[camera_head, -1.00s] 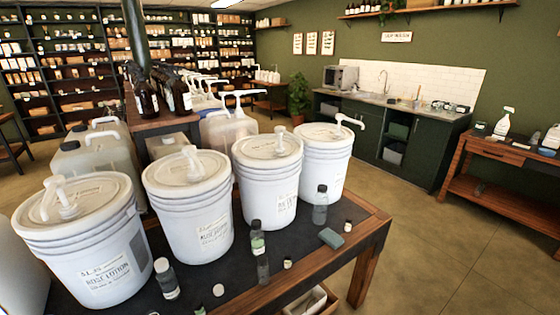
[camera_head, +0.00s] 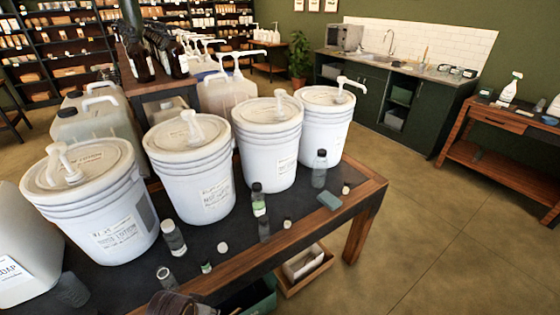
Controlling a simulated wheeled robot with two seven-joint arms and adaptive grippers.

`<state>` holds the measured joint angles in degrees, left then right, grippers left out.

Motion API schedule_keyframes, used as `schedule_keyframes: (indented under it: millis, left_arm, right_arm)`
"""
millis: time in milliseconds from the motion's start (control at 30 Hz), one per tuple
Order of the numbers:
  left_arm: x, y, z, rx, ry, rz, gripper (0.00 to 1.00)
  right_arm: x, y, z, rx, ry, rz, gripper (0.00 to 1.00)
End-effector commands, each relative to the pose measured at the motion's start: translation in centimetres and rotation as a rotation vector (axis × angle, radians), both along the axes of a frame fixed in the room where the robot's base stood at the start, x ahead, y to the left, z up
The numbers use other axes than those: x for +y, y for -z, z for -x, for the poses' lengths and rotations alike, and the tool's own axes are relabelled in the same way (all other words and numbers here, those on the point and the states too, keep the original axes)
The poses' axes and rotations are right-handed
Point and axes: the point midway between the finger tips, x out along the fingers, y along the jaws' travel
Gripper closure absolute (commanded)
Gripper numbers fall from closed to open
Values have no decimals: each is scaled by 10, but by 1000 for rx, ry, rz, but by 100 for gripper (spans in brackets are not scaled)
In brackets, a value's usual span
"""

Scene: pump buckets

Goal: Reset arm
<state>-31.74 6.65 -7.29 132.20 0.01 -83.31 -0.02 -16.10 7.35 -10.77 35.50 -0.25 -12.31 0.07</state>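Neither of my grippers shows clearly in the head view. Several white pump buckets stand in a row on the dark-topped table: a front left bucket (camera_head: 115,225), a second bucket (camera_head: 205,190), a third bucket (camera_head: 285,150) and a far right bucket (camera_head: 325,135). Each has a white lid with a pump on top. Small bottles stand in front of them, among them a capped bottle (camera_head: 173,238), a bottle with a green label (camera_head: 258,200) and a grey bottle (camera_head: 320,168).
The table's wooden edge (camera_head: 362,205) runs along the front right. A wooden crate (camera_head: 305,270) sits below. A side table (camera_head: 500,165) stands right. The floor between is clear.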

Motion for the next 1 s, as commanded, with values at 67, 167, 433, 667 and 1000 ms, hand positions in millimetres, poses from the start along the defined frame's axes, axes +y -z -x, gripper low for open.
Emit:
schedule_keyframes:
  millis: [67, 167, 433, 667, 1000]
  left_arm:
    - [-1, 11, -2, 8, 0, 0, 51]
    - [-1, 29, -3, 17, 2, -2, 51]
    - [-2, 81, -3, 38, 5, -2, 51]
    - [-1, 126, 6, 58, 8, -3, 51]
    - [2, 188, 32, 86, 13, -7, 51]
  right_arm:
    - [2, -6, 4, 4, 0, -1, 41]
    - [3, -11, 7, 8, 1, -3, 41]
    - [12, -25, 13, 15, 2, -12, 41]
    - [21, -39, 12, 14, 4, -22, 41]
    - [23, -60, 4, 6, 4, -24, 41]
